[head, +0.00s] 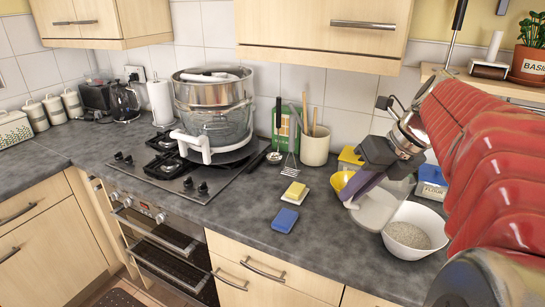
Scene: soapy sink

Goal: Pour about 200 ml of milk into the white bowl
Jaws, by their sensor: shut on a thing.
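The white bowl (389,238) stands on the counter at the lower right in the head view, with a grey, grainy-looking fill. My gripper (372,172) is above and to the left of it, shut on a purple and white container (363,186). The container is tilted, its white end low over a pale flat board or plate (377,210). Its label is not readable, so I cannot tell whether it is the milk. I see no stream of milk. My gripper's dark body partly hides the container.
The hob holds a large steel pot (211,92).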

